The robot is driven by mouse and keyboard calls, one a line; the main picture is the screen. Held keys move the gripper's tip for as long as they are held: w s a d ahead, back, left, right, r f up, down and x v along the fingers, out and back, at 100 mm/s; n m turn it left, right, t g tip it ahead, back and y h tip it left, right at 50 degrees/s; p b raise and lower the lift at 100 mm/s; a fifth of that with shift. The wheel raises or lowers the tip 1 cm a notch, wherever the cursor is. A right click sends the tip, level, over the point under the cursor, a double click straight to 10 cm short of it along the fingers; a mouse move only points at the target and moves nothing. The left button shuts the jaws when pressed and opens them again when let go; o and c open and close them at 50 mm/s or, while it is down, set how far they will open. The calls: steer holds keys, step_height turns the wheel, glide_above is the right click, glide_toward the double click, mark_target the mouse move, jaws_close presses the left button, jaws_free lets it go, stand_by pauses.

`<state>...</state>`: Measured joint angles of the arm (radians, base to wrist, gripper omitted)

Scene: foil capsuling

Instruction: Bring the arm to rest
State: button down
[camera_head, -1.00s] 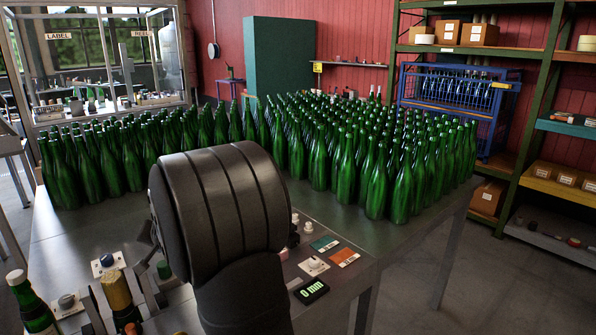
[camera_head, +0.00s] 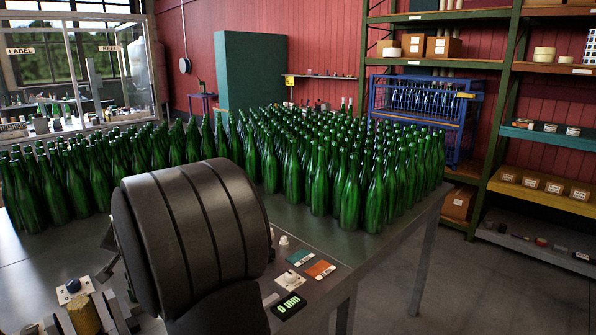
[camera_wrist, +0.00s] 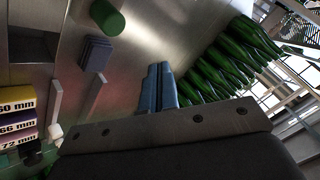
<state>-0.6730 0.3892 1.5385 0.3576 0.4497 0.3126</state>
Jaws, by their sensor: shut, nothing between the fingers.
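My gripper (camera_wrist: 160,88) shows in the wrist view with its two bluish fingers side by side and closed together, nothing between them. It hangs over a grey metal table surface, with green bottles to its right. In the camera_head view a black arm link of mine fills the lower left middle and my gripper cannot be seen there. A dense group of green bottles (camera_head: 320,180) stands upright on the metal table (camera_head: 372,248) behind the arm.
A panel with a display reading 0 mm (camera_head: 289,306) and green and orange labels lies right of the arm. Wooden-topped fixtures (camera_head: 82,314) stand at lower left. In the wrist view are a green cylinder (camera_wrist: 107,18), a dark stack (camera_wrist: 96,53) and sized boxes (camera_wrist: 17,118).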

steer(key=shift+f, duration=2.65)
step_height(320, 180, up, 8)
steer(key=s+d+r+n+h, duration=0.3)
steer(key=s+r+h, duration=0.15)
steer(key=s, duration=0.35)
steer(key=s+d+f+x, duration=0.1)
steer(key=x, duration=0.9)
steer(key=a+v, duration=0.1)
steer(key=v, duration=0.8)
steer(key=shift+w+r, duration=0.15)
steer(key=shift+r, duration=0.5)
steer(key=shift+d+h, duration=0.1)
steer(key=shift+h, duration=0.15)
